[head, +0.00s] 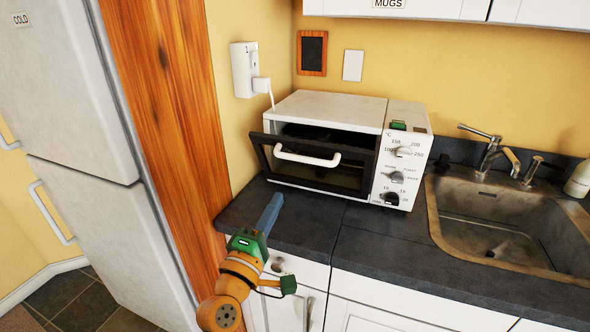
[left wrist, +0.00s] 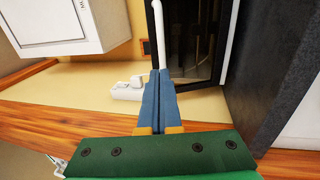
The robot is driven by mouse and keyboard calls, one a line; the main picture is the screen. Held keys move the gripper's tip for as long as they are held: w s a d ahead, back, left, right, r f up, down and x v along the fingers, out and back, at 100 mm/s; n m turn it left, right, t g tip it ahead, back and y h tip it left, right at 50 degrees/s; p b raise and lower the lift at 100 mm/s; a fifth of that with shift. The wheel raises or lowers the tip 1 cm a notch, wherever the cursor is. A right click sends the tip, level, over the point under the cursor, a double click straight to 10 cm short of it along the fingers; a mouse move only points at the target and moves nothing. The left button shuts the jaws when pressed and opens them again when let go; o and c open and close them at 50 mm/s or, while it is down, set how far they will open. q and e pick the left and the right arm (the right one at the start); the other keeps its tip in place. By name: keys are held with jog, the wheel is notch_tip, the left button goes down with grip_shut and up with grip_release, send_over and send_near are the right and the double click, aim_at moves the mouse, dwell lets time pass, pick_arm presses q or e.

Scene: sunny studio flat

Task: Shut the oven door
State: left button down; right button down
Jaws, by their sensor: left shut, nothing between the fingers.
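The white toaster oven (head: 325,110) stands on the dark counter against the yellow wall. Its dark-framed door (head: 262,152) is partly open, tilted out from the top, and the dark inside shows above it. The white door handle (head: 308,158) crosses the door's front. My left gripper (head: 275,200) is shut and empty, in front of and below the door's left part. In the left wrist view, the blue fingers (left wrist: 158,85) are pressed together, with the white handle (left wrist: 158,30) just beyond their tips. I cannot tell whether they touch it. My right gripper is not in view.
A steel sink (head: 500,225) with a tap (head: 490,150) is to the right of the oven. The counter (head: 390,245) in front is clear. A wooden panel (head: 165,120) and a white fridge (head: 65,90) stand at the left. A plugged socket (head: 245,70) is on the wall.

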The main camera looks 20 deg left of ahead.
aim_at(299, 160)
pick_arm(q)
jog(key=p+x, duration=0.1)
jog(key=x, duration=1)
jog(key=shift+w+f, duration=0.1)
jog(key=shift+w, duration=0.25)
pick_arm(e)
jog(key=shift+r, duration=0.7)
